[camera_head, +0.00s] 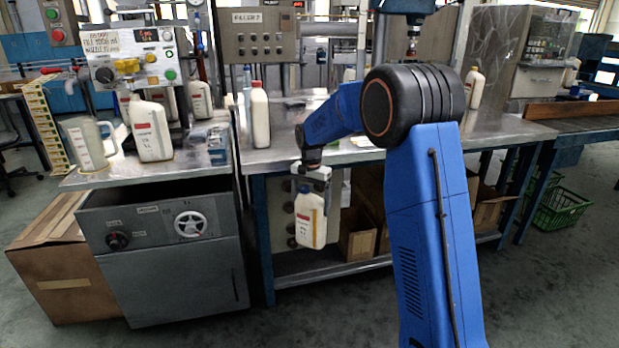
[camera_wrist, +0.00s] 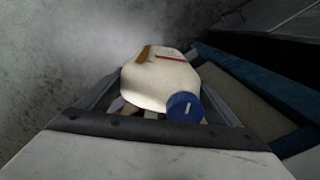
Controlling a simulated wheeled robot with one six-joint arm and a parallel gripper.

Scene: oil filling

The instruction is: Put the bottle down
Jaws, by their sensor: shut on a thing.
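My gripper (camera_head: 313,174) is shut on a white bottle (camera_head: 310,222) with a blue cap and an orange-edged label. The bottle hangs upright in front of the workbench (camera_head: 290,160), below the level of its metal top. In the wrist view the bottle (camera_wrist: 160,82) shows from above, with its blue cap (camera_wrist: 185,107) toward my gripper and grey floor beyond it. The fingertips are mostly hidden in the wrist view.
A white bottle with a red cap (camera_head: 260,115) stands on the bench near its left end. A large white jug (camera_head: 150,130) and a clear measuring jug (camera_head: 86,145) stand on the left cabinet. Cardboard boxes (camera_head: 357,238) sit under the bench. Bare floor lies in front.

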